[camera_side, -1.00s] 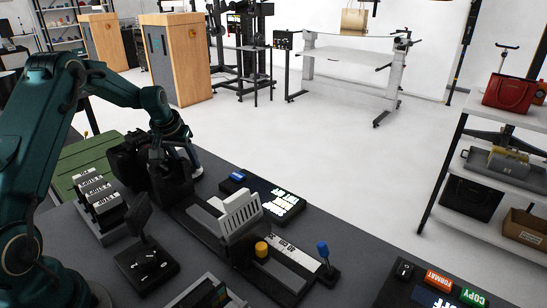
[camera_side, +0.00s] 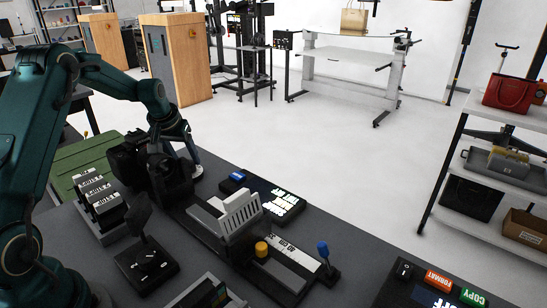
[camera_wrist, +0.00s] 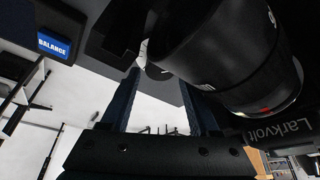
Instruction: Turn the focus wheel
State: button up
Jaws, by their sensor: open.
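A black camera (camera_side: 128,160) with a large lens (camera_side: 172,178) stands at the left of the dark worktop in the side view. In the wrist view the lens barrel (camera_wrist: 225,50) fills the upper right, close by. My gripper (camera_wrist: 160,78) is open, its two dark blue fingers pointing up toward the camera's underside or side. A small dark part with a pale face (camera_wrist: 157,68) shows between the fingertips, beside the lens. I cannot tell whether it is the focus wheel or whether the fingers touch it.
A panel with a blue BALANCE key (camera_wrist: 54,46) is at the wrist view's upper left. In the side view, STOP blocks (camera_side: 98,192) and a small black stand (camera_side: 147,262) are in front of the camera. A white-finned slider unit (camera_side: 240,212) is to its right.

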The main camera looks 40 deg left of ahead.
jog(key=shift+v, duration=1.7)
jog(key=s+d+r+m+t, duration=0.1)
jog(key=d+r+m+t, duration=0.25)
jog(key=d+r, duration=0.95)
jog(key=s+d+f+m+g+h, duration=0.1)
jog(key=s+d+f, duration=0.1)
jog(key=s+d, duration=0.3)
jog(key=s+d+f+m+h, duration=0.1)
jog(key=s+d, duration=0.5)
jog(key=s, duration=0.8)
jog(key=shift+f+m+g+h, duration=0.35)
jog(key=shift+f+m, duration=0.2)
jog(key=shift+f, duration=0.35)
